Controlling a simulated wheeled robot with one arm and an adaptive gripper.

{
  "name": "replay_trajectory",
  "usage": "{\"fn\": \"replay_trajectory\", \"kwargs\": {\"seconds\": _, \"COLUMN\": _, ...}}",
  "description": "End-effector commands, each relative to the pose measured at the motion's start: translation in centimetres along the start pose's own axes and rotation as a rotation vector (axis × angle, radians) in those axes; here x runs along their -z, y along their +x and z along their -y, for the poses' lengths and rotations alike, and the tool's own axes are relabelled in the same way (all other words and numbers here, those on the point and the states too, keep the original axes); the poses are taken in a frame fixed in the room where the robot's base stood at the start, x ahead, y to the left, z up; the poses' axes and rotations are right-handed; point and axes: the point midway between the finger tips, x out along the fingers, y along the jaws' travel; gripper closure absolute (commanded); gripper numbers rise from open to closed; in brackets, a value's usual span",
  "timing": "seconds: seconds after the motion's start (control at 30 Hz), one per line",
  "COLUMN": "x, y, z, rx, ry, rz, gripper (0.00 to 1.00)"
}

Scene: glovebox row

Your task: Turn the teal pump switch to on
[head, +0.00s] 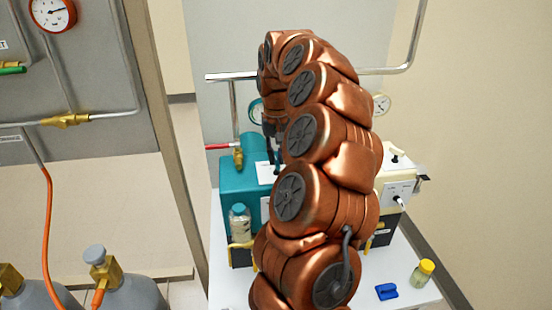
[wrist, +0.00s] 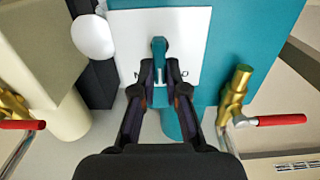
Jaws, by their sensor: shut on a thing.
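The teal pump (head: 237,190) stands on the white bench, partly hidden behind my arm. In the wrist view its teal housing (wrist: 262,45) carries a white switch plate (wrist: 193,35). The teal switch lever (wrist: 158,48) stands out from the plate at the middle of that view. My gripper (wrist: 159,78) is shut on the lever, with one finger on each side. The fingers cover most of the plate's lettering, so the switch position cannot be read. In the head view the lever is hard to make out beside my arm.
A cream pump (head: 400,180) stands to the right. Brass valves with red handles (wrist: 290,119) flank the gripper in the wrist view.

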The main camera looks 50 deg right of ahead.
Motion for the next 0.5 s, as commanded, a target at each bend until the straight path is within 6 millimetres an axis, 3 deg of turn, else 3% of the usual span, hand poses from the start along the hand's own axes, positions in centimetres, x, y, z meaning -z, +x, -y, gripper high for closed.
{"fn": "replay_trajectory", "kwargs": {"seconds": 0.27, "x": 0.00, "y": -0.03, "z": 0.02, "rx": 0.001, "ry": 0.000, "rz": 0.000, "gripper": 1.00}}
{"fn": "replay_trajectory", "kwargs": {"seconds": 0.3, "x": 0.00, "y": -0.03, "z": 0.02, "rx": 0.001, "ry": 0.000, "rz": 0.000, "gripper": 0.86}}
{"fn": "replay_trajectory", "kwargs": {"seconds": 0.5, "x": 0.00, "y": -0.02, "z": 0.01, "rx": 0.001, "ry": 0.000, "rz": 0.000, "gripper": 0.65}}
